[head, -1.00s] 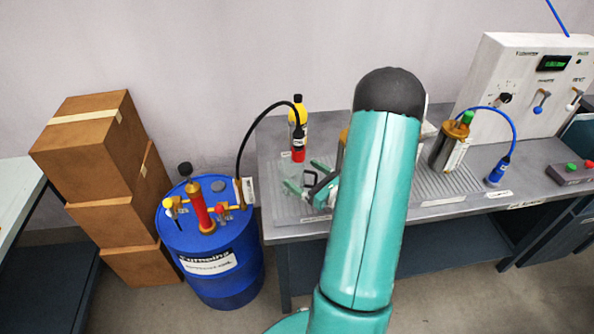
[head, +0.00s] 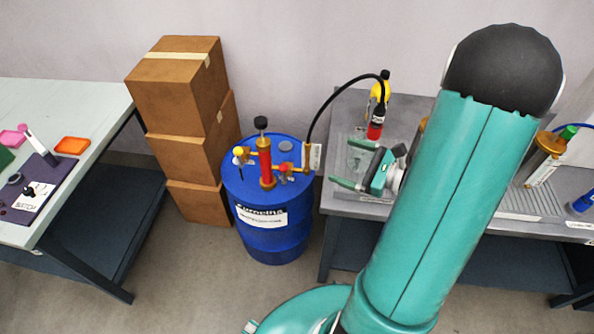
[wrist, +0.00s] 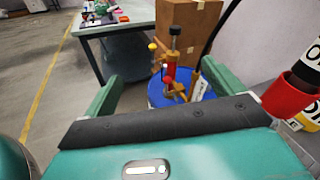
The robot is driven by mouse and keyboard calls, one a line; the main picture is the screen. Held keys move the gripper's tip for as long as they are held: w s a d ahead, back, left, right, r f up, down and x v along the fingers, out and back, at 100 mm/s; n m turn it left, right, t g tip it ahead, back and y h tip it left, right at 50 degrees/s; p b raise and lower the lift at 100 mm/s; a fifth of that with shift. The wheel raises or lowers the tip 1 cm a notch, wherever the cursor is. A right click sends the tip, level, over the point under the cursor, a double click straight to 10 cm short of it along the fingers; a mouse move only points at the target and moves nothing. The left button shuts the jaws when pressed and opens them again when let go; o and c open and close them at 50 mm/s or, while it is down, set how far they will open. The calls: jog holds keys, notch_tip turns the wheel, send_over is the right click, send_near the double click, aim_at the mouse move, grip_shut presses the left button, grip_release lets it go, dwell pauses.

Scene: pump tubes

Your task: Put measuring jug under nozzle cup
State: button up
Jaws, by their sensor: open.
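The nozzle cup (head: 375,131) is red. It sits around the black nozzle at the end of the hose, on the left part of the grey bench. It also shows large at the right edge of the wrist view (wrist: 288,98). My gripper (head: 350,164) is open and empty over the left end of the bench, in front of the cup and a little left of it. In the wrist view its two green fingers (wrist: 165,88) stand wide apart, with only the barrel scene beyond. I cannot make out a measuring jug; my arm hides part of the bench.
A blue barrel (head: 268,222) with a red hand pump (head: 266,162) stands left of the bench. Stacked cardboard boxes (head: 178,95) are beside it. A left table (head: 85,190) holds small items, including an orange tray (head: 72,146).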

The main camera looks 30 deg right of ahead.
jog(key=s+a+r+n+g, duration=0.25)
jog(key=a+n+g, duration=0.25)
jog(key=a+n, duration=0.25)
jog(key=s+a+r+n+g, duration=0.25)
jog(key=a+n+g, duration=0.35)
jog(key=a, duration=0.3)
jog(key=s+a+r+n+t+h, duration=0.1)
jog(key=s+r+n+h, duration=0.1)
jog(key=r+n+h, duration=0.2)
jog(key=s+a+r+n+t+h, duration=0.2)
jog(key=r+n+h, duration=0.3)
jog(key=n, duration=0.4)
jog(key=shift+r, duration=0.75)
jog(key=shift+d, duration=0.1)
